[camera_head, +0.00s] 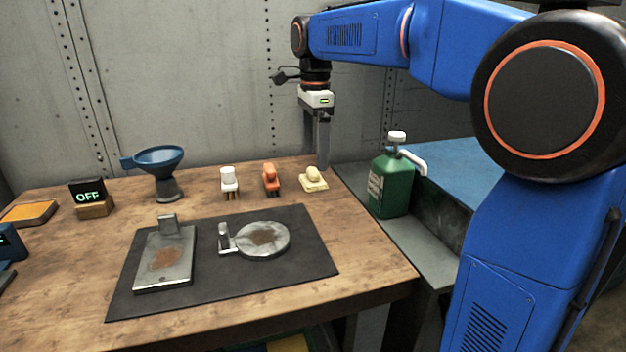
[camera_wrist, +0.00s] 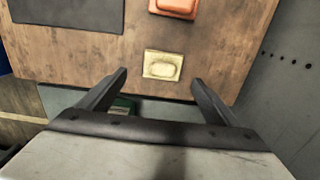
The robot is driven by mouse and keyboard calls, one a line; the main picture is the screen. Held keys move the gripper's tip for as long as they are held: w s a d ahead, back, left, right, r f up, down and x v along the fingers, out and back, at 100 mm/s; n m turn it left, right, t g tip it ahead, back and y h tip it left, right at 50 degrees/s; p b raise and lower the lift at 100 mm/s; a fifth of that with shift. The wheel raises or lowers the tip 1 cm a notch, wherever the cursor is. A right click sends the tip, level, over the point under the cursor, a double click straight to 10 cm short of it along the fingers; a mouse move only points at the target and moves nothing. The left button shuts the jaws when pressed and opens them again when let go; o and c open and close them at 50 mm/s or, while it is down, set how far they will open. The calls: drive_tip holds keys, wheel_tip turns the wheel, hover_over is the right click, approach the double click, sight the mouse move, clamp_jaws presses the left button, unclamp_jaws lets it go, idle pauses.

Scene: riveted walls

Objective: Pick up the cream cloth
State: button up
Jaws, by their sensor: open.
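The cream cloth (camera_head: 313,180) lies bunched on the wooden table near its right edge in the head view. In the wrist view the cream cloth (camera_wrist: 162,66) shows as a small squarish piece with a raised middle, just beyond the fingertips and roughly midway between them. My gripper (camera_head: 322,165) hangs pointing down close to the cloth, near the table's right edge. In the wrist view my gripper (camera_wrist: 158,82) has its two fingers wide apart, with nothing held between them.
An orange object (camera_head: 271,178) stands just left of the cloth, with a white one (camera_head: 229,181) farther left. A green jug (camera_head: 391,184) stands right of the table. A dark mat (camera_head: 300,270) holds two metal pieces in front. A riveted wall (camera_head: 200,60) rises behind.

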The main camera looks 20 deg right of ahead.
sight(313, 169)
drive_tip(key=shift+w+a+f, duration=0.1)
drive_tip(key=shift+w+f, duration=0.05)
drive_tip(key=shift+f, duration=1.4)
drive_tip(key=shift+w+f, duration=0.1)
drive_tip(key=shift+f, duration=1.45)
drive_tip(key=shift+c, duration=0.3)
drive_tip(key=c, duration=1.1)
